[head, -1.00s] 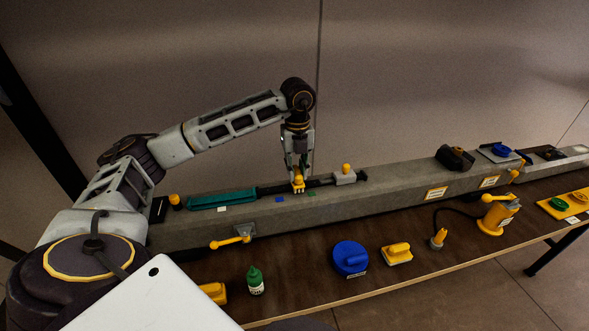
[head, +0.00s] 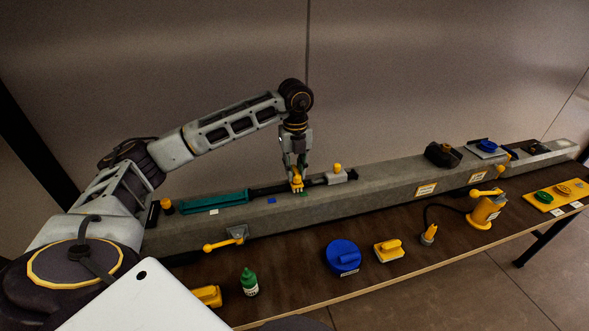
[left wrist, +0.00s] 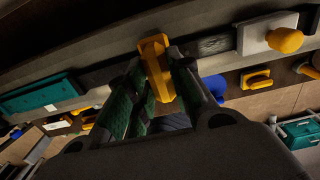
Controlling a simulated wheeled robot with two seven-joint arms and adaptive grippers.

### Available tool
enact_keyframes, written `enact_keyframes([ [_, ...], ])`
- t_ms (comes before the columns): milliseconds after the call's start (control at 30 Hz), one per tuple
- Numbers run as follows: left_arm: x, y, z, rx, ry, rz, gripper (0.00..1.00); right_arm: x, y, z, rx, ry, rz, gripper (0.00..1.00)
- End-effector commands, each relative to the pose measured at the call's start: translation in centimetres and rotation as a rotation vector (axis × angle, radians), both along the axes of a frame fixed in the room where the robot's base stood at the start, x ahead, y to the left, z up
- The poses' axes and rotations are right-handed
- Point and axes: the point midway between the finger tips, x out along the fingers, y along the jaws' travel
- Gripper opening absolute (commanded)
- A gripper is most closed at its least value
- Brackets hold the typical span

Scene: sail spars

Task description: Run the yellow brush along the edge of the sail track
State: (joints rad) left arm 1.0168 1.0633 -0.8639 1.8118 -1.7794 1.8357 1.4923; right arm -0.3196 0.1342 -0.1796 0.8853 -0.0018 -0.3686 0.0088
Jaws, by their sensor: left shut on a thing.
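My left gripper (head: 296,172) is shut on the yellow brush (head: 297,185) at the dark sail track (head: 318,182) on top of the long grey spar (head: 382,186). In the left wrist view the brush (left wrist: 156,66) stands between the two green-padded fingers, its far end over the dark track (left wrist: 208,47). Whether its bristles touch the track edge is hidden. A teal piece (head: 213,203) lies along the track left of the brush. A pale block with a yellow knob (head: 342,175) sits on the track to the right. My right gripper is out of view.
In front, the brown bench holds a green bottle (head: 249,282), a blue round item (head: 343,257) and a yellow-handled block (head: 390,250). A black item (head: 443,155) sits farther right on the spar.

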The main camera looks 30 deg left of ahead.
Motion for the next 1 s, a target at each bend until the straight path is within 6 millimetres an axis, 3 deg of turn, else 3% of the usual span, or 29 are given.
enact_keyframes([
  [633,1.9,-1.7,0.0,-0.001,0.001,-0.001,0.00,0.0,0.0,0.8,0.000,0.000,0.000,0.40],
  [1000,2.1,-1.8,-0.1,0.001,0.001,0.000,0.00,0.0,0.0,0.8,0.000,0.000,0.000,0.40],
])
